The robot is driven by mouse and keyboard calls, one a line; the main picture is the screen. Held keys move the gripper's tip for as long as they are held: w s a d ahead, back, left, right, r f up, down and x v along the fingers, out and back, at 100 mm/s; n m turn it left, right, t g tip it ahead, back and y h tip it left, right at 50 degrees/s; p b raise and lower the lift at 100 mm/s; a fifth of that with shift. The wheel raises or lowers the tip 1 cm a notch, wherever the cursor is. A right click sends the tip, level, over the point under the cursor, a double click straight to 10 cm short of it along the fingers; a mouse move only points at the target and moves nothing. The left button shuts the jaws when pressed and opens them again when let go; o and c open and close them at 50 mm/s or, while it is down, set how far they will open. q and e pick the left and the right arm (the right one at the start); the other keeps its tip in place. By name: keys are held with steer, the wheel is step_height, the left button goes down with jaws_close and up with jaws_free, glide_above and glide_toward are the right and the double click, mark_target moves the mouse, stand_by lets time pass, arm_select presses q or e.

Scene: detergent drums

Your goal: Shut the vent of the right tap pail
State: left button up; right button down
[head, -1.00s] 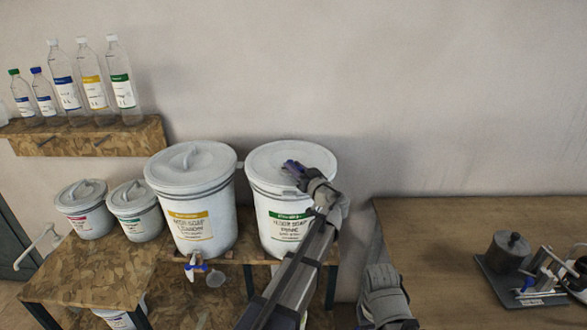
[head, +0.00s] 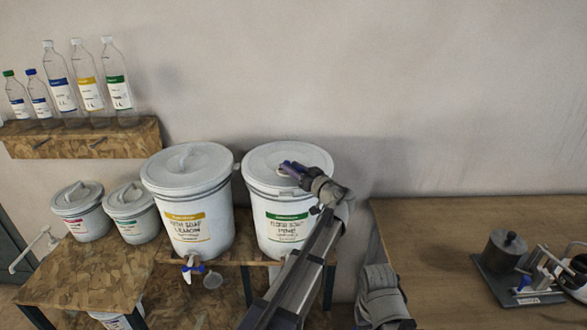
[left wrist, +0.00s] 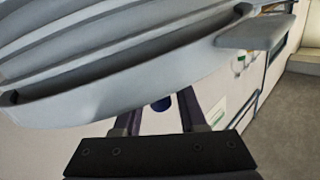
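The right tap pail (head: 256,217) is white with a green-banded label and stands on the bench beside the left tap pail (head: 203,218), which has a yellow-banded label. My left gripper (head: 290,168) overlaps the middle of the right pail's lid (head: 272,157) in the head view and covers part of it. Its two purple fingers look parted. In the left wrist view, a small blue piece (left wrist: 160,104) shows between the fingers, and a large pale ridged part (left wrist: 110,75) hides the fingertips. I cannot tell whether the fingers touch anything. The right pail's vent is not clear, and my right gripper is not in view.
Two smaller white pails (head: 80,215) stand at the left of the bench. Bottles (head: 65,92) line a wooden wall shelf (head: 85,143). A brown table (head: 430,250) at right has free room, with a metal pot (head: 503,254) on a tray at its far end.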

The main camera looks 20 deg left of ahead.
arm_select(q)
steer(key=v, duration=0.8)
steer(key=shift+a, duration=0.1)
steer(key=shift+c, duration=0.5)
steer(key=s+r+n+h+p, duration=0.1)
steer(key=s+r+n+p, duration=0.1)
steer(key=p, duration=0.1)
steer(key=s+r+n+h+p, duration=0.1)
steer(key=s+r+n+p, duration=0.1)
steer(key=r+p, duration=0.1)
steer(key=s+r+n+p, duration=0.2)
steer(key=p, duration=0.3)
steer(key=shift+s+d+r+h, duration=0.1)
steer(key=shift+d+r+h, duration=0.1)
steer(key=shift+d+h, duration=0.2)
jaws_close()
steer(key=shift+s+d+n+h+p, duration=0.15)
steer(key=shift+s+n+h+p, duration=0.25)
steer(key=shift+n, duration=0.5)
